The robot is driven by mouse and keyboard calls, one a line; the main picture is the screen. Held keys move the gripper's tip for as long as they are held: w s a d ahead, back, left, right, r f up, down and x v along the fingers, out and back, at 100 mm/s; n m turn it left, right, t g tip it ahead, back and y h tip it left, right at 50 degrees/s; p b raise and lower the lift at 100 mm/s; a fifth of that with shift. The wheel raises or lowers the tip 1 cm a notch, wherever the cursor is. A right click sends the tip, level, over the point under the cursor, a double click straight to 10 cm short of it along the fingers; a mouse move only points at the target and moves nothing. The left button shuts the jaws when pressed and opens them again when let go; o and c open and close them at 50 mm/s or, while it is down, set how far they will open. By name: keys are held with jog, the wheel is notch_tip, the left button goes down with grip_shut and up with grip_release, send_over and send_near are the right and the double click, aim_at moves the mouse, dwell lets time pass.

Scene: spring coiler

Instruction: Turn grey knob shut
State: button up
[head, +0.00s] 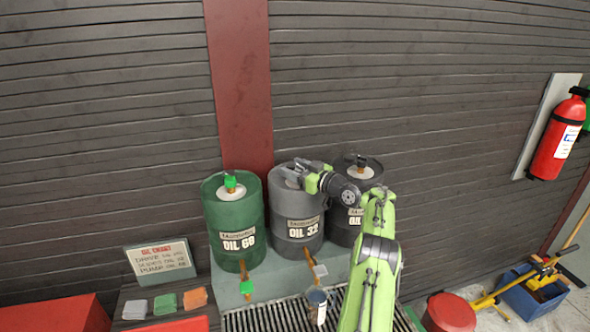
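The grey drum marked OIL 32 (297,215) stands between a green drum and a darker one. A small light-grey handle (320,270) sits on the brass tap (310,257) low at its front. My gripper (297,173) is over the top of the grey drum, its fingers pointing left. The fingers and wrist cover much of the white disc on the lid, and any knob there is hidden or too small to make out. I cannot tell whether the fingers are open, shut or touching anything.
The green drum OIL 68 (236,222) has a green top knob (230,183) and a green tap handle (246,287). The dark drum (345,228) is partly behind my arm. A sign (160,262) stands left.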

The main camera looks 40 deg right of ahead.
jog(key=shift+s, duration=0.1)
jog(key=s+d+b, duration=0.1)
jog(key=s+b, duration=0.5)
jog(key=s, duration=0.9)
jog(key=shift+s+d, duration=0.2)
jog(key=shift+d, duration=0.05)
jog(key=s+a+m+h+b, duration=0.3)
jog(key=a+m+h+b, duration=0.1)
jog(key=a+h+b, duration=0.35)
jog(key=shift+m+g+y, duration=0.3)
jog(key=shift+g+y, duration=0.05)
jog(key=shift+g, duration=0.05)
jog(key=p+x, duration=0.1)
jog(key=x, duration=0.4)
jog(key=p+x, duration=0.2)
jog(key=x, duration=0.4)
jog(key=d+p+x, duration=0.1)
jog(key=p+x, duration=0.1)
jog(key=x, duration=0.3)
jog(key=shift+f, duration=0.2)
